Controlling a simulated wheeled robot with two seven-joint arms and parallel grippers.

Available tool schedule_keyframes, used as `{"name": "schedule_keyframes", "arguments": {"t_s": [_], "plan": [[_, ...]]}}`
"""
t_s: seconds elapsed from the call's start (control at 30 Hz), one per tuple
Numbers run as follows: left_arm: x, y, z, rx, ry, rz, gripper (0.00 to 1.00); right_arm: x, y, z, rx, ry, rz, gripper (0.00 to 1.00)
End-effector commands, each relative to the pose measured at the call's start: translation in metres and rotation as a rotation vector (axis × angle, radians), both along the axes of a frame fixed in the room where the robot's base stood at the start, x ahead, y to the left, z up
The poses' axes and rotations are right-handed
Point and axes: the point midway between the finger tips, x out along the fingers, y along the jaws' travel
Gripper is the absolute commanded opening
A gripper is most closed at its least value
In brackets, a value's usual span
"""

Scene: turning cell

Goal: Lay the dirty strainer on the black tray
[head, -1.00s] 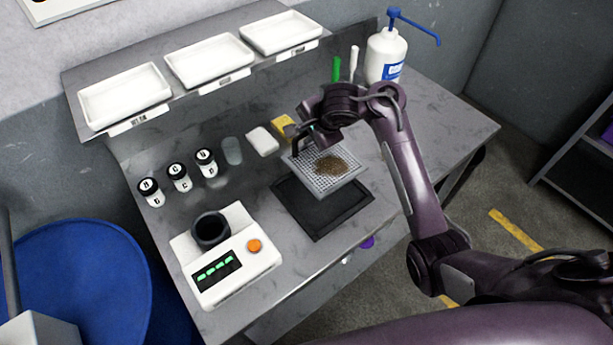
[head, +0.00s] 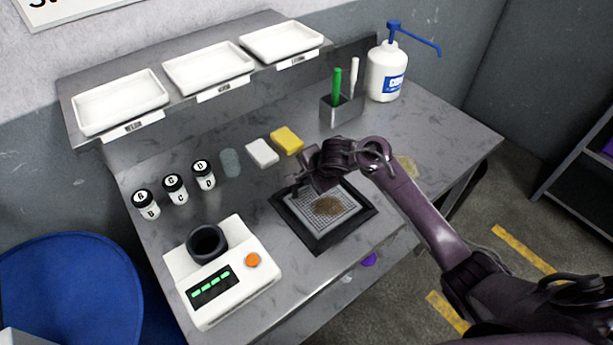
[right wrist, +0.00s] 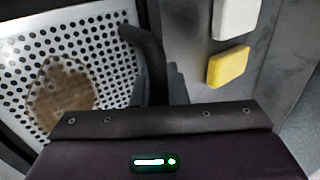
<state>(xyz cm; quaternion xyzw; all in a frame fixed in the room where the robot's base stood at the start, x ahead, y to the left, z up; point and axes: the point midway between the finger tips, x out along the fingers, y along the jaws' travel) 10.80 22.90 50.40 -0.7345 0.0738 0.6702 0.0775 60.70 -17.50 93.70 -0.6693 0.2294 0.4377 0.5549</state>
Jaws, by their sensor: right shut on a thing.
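The dirty strainer (head: 330,207) is a light perforated square plate with a brown patch of dirt. In the head view it lies within the outline of the black tray (head: 338,241), flat or nearly so; whether it touches the tray floor I cannot tell. My right gripper (head: 303,190) is shut on the strainer's far left edge or handle. The right wrist view shows the strainer's holes and brown patch (right wrist: 62,95) close up, with a dark curved handle beside the fingers. My left gripper is not in view.
A white device with a dark cup (head: 225,270) stands left of the tray. Several labelled jars (head: 175,189), a white block (head: 262,153) and a yellow sponge (head: 287,140) lie behind. A holder (head: 342,108) and pump bottle (head: 387,72) stand at the back right. The right bench top is mostly clear.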

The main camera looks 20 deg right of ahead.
Motion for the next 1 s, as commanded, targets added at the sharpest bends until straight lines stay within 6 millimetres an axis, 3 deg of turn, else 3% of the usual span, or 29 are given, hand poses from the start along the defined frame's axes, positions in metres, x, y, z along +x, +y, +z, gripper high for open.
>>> {"name": "schedule_keyframes", "arguments": {"t_s": [0.07,0.1,0.27,0.63,1.0], "plan": [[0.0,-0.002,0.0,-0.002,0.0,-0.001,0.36,0.0,0.0,0.0,0.001,-0.001,-0.001,0.0],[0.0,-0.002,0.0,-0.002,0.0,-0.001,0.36,0.0,0.0,-0.001,0.001,0.0,-0.001,0.16],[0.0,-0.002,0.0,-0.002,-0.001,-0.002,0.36,0.0,0.0,-0.001,0.001,0.0,0.001,0.35],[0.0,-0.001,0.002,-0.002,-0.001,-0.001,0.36,-0.003,0.0,0.006,0.001,0.0,0.002,0.35],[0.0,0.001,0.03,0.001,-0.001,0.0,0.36,-0.04,-0.013,0.071,0.003,-0.001,-0.001,0.35]]}}
